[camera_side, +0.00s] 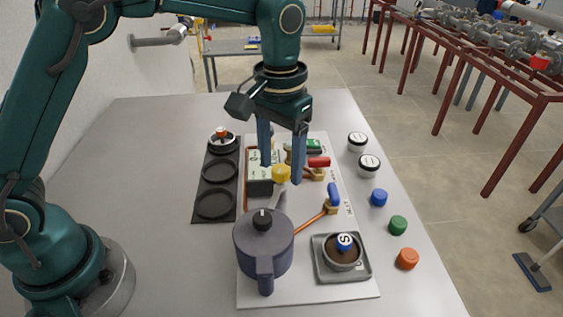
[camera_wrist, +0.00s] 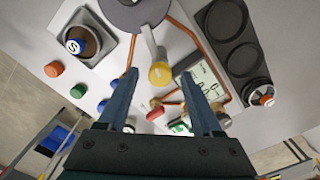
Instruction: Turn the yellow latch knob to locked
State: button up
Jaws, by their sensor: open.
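The yellow latch knob (camera_side: 281,174) is on the pale panel (camera_side: 250,290), just behind the dark grey pot (camera_side: 263,250). A pale grey bar runs from the knob toward the pot. In the wrist view, the yellow knob (camera_wrist: 160,74) is round with a short stem, and the bar reaches up to the pot's rim. My gripper (camera_side: 282,172) points down with its jaws open. In both views the knob shows between the two fingertips (camera_wrist: 158,76), with no clear contact. I cannot tell how far the tips are above or beside it. Lock markings are not readable.
A display box (camera_side: 258,186) stands left of the knob, red-handled (camera_side: 318,162) and blue-handled (camera_side: 333,192) valves to its right. A black holder (camera_side: 222,187) lies at left. A grey tray (camera_side: 362,268) holds an S-marked container. Loose caps line the right side; the table's left is clear.

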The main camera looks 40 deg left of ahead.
aim_at(280, 168)
jog(key=shift+r, duration=2.45)
jog(key=shift+a+r, duration=0.15)
jog(key=shift+r, duration=0.15)
jog(key=s+a+r+n+t, duration=0.1)
jog(key=s+a+r+t, duration=0.3)
jog(key=s+a+r, duration=0.35)
jog(key=s+f+m+t, duration=0.1)
jog(key=s+f, duration=0.6)
jog(key=s, duration=0.2)
jog(key=shift+a+f+t, duration=0.2)
jog(key=shift+f+t, duration=0.1)
jog(key=shift+f, duration=0.1)
